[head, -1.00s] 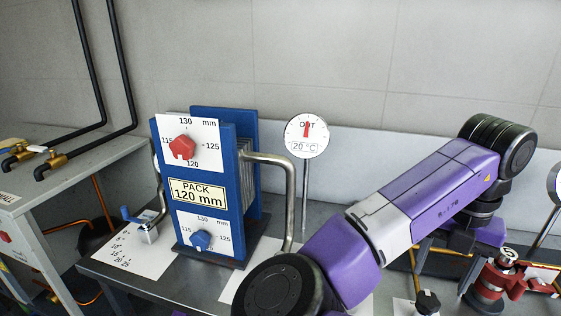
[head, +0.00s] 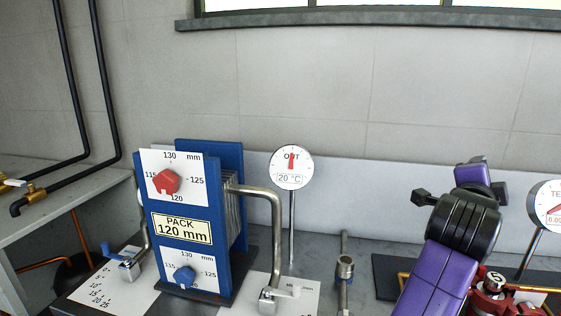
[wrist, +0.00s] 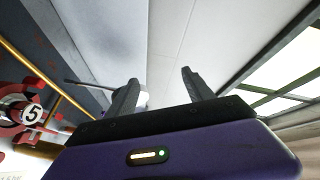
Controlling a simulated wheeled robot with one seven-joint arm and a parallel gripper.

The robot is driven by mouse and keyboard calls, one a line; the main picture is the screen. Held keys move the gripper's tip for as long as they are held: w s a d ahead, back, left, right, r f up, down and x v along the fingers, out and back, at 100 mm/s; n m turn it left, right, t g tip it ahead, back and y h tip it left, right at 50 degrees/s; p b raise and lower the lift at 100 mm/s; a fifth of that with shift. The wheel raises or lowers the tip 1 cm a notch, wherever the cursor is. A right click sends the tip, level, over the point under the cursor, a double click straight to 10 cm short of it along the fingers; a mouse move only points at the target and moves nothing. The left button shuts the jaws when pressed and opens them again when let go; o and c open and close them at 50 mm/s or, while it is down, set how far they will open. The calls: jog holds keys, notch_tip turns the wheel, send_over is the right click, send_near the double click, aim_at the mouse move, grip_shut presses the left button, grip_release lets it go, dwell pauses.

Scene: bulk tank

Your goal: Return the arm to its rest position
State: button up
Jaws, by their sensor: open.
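My gripper (wrist: 160,76) shows in the wrist view with its two dark fingers apart and nothing between them. Beyond the fingers are pale wall and a bright window. My purple and black arm (head: 432,272) rises at the right of the head view, folded up in front of the wall. In the head view I cannot make out the fingers clearly. The arm stands clear to the right of the blue plate pack (head: 182,255).
The pack carries a red knob (head: 166,181) and a blue knob (head: 184,276). An OUT dial (head: 291,167) stands behind it, and another dial (head: 546,206) is at the right edge. Red fittings (head: 492,298) sit beside the arm.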

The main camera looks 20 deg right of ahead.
jog(key=w+a+n+t+y, duration=0.2)
jog(key=a+n+t, duration=0.9)
jog(key=n, duration=0.4)
jog(key=s+a+f+n+t+y, duration=0.2)
jog(key=a+f+n+y, duration=0.3)
jog(key=a+n, duration=0.15)
jog(key=s+a+f+n+t+y, duration=0.2)
jog(key=s+a+f+n+y, duration=0.1)
jog(key=a+f+n+y, duration=0.3)
jog(key=s+a+f+g+y, duration=0.1)
jog(key=s+a+f, duration=0.3)
jog(key=s, duration=0.5)
jog(key=s+a+f+g+y, duration=0.1)
jog(key=s+a+f+g, duration=0.3)
jog(key=s+f, duration=0.4)
jog(key=s+a+f+m+g, duration=0.1)
jog(key=s+a+f, duration=0.4)
jog(key=s, duration=0.5)
jog(key=shift+s+a+f+g+y, duration=0.15)
jog(key=shift+s+f+g+y, duration=0.25)
jog(key=shift+f+g, duration=0.4)
